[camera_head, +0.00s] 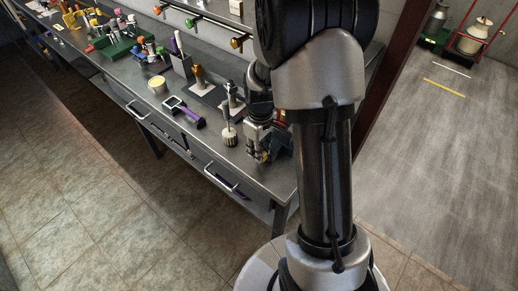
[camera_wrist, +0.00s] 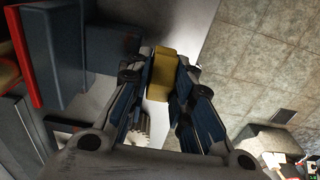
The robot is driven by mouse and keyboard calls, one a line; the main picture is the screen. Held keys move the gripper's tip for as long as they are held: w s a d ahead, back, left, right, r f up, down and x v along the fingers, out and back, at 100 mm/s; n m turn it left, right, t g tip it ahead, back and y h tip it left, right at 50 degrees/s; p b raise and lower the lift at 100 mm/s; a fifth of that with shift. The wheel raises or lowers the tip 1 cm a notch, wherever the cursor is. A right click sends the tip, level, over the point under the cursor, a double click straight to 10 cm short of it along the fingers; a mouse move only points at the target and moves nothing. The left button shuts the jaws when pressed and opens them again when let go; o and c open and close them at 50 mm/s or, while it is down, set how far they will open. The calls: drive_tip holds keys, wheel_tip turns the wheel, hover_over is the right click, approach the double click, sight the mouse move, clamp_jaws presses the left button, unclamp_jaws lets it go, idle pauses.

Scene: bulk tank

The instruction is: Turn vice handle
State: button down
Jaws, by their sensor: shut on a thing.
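The vice is blue and dark with a red part. It fills the left of the wrist view (camera_wrist: 70,45) and shows partly behind my arm in the head view (camera_head: 284,143). A yellow piece, which looks like the vice handle (camera_wrist: 160,70), lies between my gripper's fingers in the wrist view. My gripper (camera_wrist: 160,88) is shut on it, a finger on each side. In the head view my gripper (camera_head: 258,150) is at the bench's near right corner, beside the vice. My arm hides much of the vice there, and the handle's far end is hard to make out.
The metal workbench (camera_head: 222,165) runs to the upper left. A grey knurled cylinder (camera_head: 229,135) stands close left of my gripper. A purple-handled tool (camera_head: 186,112) and a cup with yellow contents (camera_head: 157,85) lie farther left. The tiled floor in front is clear.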

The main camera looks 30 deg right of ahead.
drive_tip(key=shift+s+d+f+t+y+b, duration=0.1)
drive_tip(key=shift+f+t+y+b, duration=0.2)
drive_tip(key=shift+t+b, duration=0.65)
drive_tip(key=b, duration=0.3)
drive_tip(key=shift+s+t, duration=0.1)
drive_tip(key=shift+t, duration=0.15)
drive_tip(key=shift+s+r+t+y+b, duration=0.2)
drive_tip(key=shift+t+y+b, duration=0.3)
drive_tip(key=shift+t+b, duration=0.25)
drive_tip(key=shift+t, duration=0.25)
drive_tip(key=c, duration=1.4)
unclamp_jaws()
